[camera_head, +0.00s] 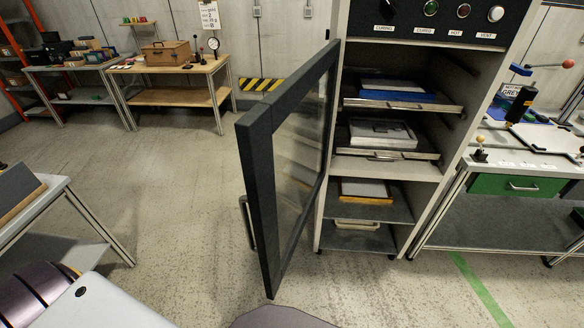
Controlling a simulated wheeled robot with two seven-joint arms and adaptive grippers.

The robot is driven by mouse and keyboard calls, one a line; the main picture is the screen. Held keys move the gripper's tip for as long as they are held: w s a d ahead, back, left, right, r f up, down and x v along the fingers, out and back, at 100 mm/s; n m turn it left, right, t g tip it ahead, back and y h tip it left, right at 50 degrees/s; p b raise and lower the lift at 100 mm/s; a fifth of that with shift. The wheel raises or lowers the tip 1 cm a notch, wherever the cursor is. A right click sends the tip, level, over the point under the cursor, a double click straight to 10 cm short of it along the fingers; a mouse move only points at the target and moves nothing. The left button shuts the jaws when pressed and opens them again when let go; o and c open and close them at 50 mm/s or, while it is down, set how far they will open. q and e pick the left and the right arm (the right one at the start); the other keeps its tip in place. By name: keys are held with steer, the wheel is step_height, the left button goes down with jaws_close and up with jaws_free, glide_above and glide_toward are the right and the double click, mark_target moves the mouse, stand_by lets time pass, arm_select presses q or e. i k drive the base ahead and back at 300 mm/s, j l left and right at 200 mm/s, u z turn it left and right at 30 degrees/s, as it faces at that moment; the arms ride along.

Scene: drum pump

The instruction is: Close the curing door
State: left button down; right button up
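The curing door (262,190) stands open in the middle of the view, a dark-framed panel with a glass pane. It swings out toward me from the left side of the curing cabinet (326,190). Part of a dark handle (246,220) shows at the door's left, low on its outer side. The cabinet's front is open, with trays on several shelves. A panel with lamps and labels such as CURING and CURED is at its top. Parts of my own body show at the bottom left and bottom centre. Neither gripper is in view.
A workbench (510,205) with a green drawer (517,185) stands right of the cabinet. A table corner (50,200) is at the left. Wooden benches (175,66) with a case and tools stand at the back wall. The floor left of the door is clear.

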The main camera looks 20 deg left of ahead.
mark_target(254, 130)
steer(key=i+j+z, duration=0.2)
steer(key=j, duration=0.6)
steer(key=j+z, duration=0.25)
steer(key=j, duration=0.6)
